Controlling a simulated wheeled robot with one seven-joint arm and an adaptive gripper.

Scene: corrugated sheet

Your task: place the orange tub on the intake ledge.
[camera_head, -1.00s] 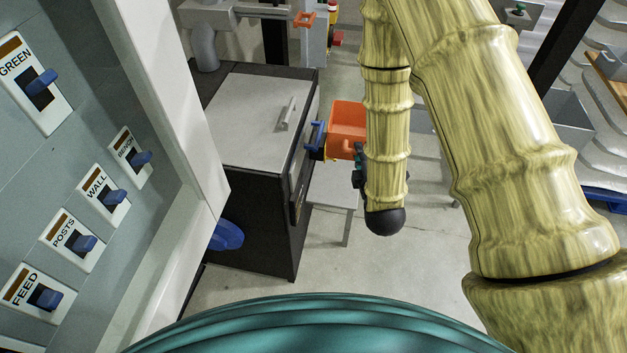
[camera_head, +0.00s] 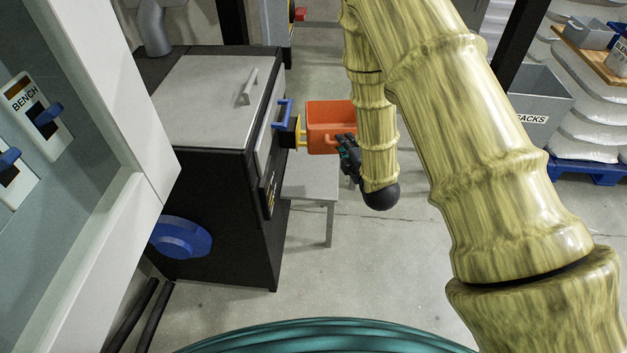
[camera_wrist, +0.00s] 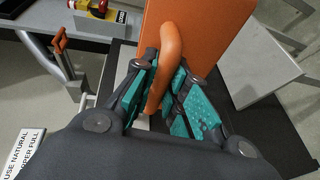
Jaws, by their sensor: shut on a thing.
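The orange tub (camera_head: 330,115) is held up beside the right side of a dark cabinet with a grey top. My gripper (camera_head: 348,158) is at the tub's near right side. In the wrist view my gripper (camera_wrist: 160,85) is shut on the tub's curved orange handle (camera_wrist: 170,48), with the tub wall (camera_wrist: 218,35) behind it. A small black and yellow fitting (camera_head: 297,131) juts from the cabinet, close to the tub's left edge; I cannot tell whether they touch or whether this is the intake ledge. The tub's inside is mostly hidden.
The dark cabinet (camera_head: 230,190) has a blue handle (camera_head: 283,113) and a blue round part (camera_head: 180,238). A low grey table (camera_head: 312,187) stands below the tub. A switch panel (camera_head: 35,130) is at the left. A grey bin (camera_head: 540,100) stands at right. Floor in front is clear.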

